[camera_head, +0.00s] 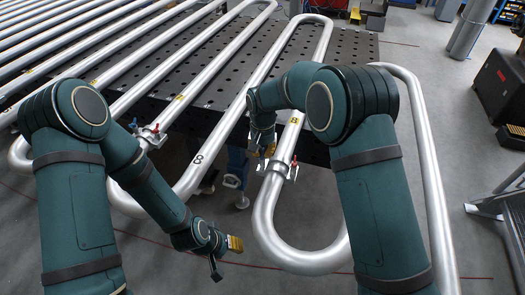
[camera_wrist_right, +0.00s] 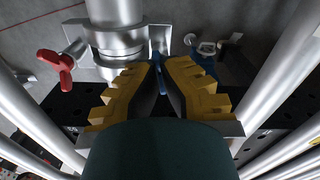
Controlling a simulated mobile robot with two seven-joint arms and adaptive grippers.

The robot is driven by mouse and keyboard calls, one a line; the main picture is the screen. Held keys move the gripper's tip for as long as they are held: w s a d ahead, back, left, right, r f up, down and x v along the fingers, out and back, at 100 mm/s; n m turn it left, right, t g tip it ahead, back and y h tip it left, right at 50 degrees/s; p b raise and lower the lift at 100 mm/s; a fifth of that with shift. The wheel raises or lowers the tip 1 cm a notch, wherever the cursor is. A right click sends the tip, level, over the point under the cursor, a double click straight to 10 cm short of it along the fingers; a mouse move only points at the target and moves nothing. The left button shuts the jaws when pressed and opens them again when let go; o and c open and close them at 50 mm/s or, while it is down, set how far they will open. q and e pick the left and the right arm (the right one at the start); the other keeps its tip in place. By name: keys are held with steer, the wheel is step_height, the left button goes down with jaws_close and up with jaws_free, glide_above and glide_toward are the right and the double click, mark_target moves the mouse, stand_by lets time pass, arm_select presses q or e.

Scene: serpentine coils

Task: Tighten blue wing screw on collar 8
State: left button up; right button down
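Collar 8 (camera_head: 279,167) is a metal clamp on the pipe that bears a yellow label 8 (camera_head: 294,120). It also shows in the right wrist view (camera_wrist_right: 120,42). Its red wing screw (camera_wrist_right: 57,66) stands out on the left there. Its blue wing screw (camera_wrist_right: 157,64) lies between the fingertips of my right gripper (camera_wrist_right: 159,68); whether they touch it I cannot tell. In the head view my right gripper (camera_head: 262,150) is beside the collar, partly hidden by its own arm. My left gripper (camera_head: 234,243) hangs low, away from the collar, and its finger gap is unclear.
Another collar (camera_head: 152,135) with red and blue-green screws sits on a pipe to the left. Long bent pipes (camera_head: 322,262) run around both arms. A dark perforated table (camera_head: 350,55) lies behind.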

steer(key=shift+r+m, duration=0.1)
steer(key=shift+m, duration=0.3)
steer(key=shift+w, duration=0.1)
steer(key=c, duration=1.1)
jaws_free()
steer(key=shift+c, duration=0.2)
step_height(320, 180, up, 12)
